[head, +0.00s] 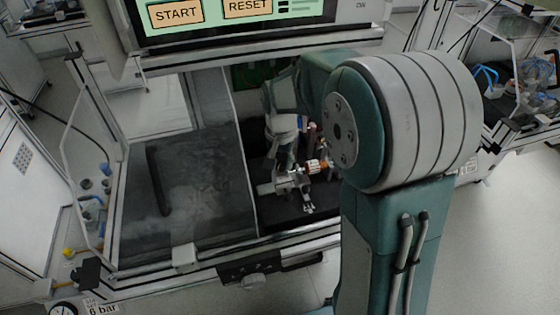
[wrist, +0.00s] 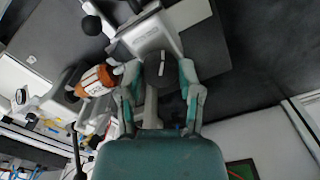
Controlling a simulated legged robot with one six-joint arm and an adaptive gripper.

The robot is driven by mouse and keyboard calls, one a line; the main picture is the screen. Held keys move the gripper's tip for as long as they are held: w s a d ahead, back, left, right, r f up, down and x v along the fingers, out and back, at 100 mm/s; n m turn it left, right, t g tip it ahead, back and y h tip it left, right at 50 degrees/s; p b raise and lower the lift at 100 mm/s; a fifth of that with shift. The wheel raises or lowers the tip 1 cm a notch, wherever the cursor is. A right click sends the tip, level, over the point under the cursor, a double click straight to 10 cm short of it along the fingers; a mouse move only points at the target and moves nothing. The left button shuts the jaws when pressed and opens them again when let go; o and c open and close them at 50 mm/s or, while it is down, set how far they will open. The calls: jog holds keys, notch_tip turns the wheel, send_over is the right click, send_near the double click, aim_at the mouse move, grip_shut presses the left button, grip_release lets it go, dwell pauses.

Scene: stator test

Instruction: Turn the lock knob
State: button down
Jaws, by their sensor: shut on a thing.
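The lock knob (wrist: 160,68), a dark grey rounded piece, sits between the two teal fingers of my gripper (wrist: 159,80) in the wrist view. The fingers are shut on it. It adjoins a light grey metal block (wrist: 150,35) of the test fixture. In the head view my gripper (head: 287,156) reaches down to the metal fixture (head: 292,181); the knob itself is too small and covered to make out there. An orange-brown cylindrical part with a white label (wrist: 97,81) lies left of my gripper, apart from it.
Black ball-ended levers (wrist: 91,25) stand close to the fixture. A dark flat plate (head: 195,190) lies left of the fixture inside the framed station. A screen with START and RESET (head: 210,14) hangs above. A pressure gauge (head: 63,309) is at the lower left.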

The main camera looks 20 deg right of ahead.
aim_at(280, 162)
jog(key=shift+w+r+m, duration=0.15)
jog(key=shift+w+m, duration=0.05)
jog(key=shift+m, duration=0.2)
jog(key=shift+c, duration=1.9)
grip_release()
jog(key=shift+o, duration=0.6)
jog(key=shift+s, duration=0.1)
notch_tip(280, 162, up, 12)
jog(key=shift+f, duration=0.2)
